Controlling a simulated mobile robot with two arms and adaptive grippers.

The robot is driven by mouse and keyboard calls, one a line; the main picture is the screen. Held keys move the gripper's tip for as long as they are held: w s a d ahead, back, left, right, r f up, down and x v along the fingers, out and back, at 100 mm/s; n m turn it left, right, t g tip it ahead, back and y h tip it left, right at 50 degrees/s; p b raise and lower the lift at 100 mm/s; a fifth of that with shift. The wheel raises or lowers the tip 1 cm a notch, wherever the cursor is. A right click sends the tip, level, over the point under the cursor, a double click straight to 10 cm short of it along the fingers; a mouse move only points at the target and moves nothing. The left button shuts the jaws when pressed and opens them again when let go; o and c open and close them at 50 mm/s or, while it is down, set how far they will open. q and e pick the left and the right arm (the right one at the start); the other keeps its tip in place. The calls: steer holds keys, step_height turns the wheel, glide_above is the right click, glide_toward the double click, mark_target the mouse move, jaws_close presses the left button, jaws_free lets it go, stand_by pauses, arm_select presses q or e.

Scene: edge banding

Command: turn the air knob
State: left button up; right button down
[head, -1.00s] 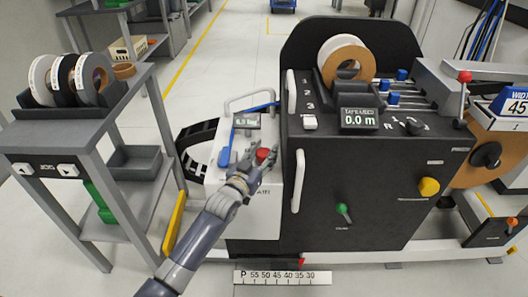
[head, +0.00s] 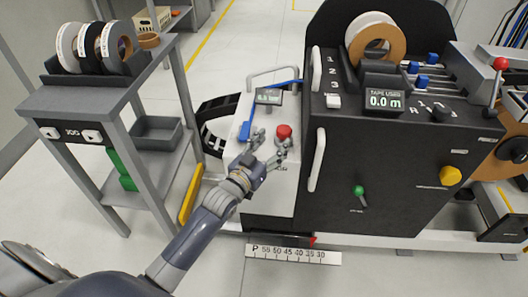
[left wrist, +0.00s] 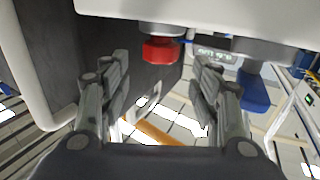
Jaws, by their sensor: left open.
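A red round knob (head: 284,131) stands on the white unit left of the dark machine. No readable label shows whether it is the air knob. My left gripper (head: 271,144) is open, its two fingers spread just in front of and left of the red knob. In the left wrist view, the red knob (left wrist: 160,49) shows beyond the fingertips, between the two open fingers (left wrist: 164,65), with nothing held. I cannot tell whether a finger touches it. A blue lever (head: 245,122) and a small display (head: 268,97) sit behind and left of the knob. My right gripper is not in view.
The dark machine (head: 400,190) with a white vertical handle (head: 318,160) stands close right of the gripper. A green knob (head: 358,191) and yellow knob (head: 451,175) are on its front. A grey shelf cart (head: 100,100) stands left. Floor between is partly free.

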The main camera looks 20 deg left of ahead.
arm_select(q)
steer(key=shift+s+a, duration=0.2)
steer(key=shift+s, duration=0.9)
steer(key=shift+s+a, duration=0.15)
steer(key=shift+s, duration=0.95)
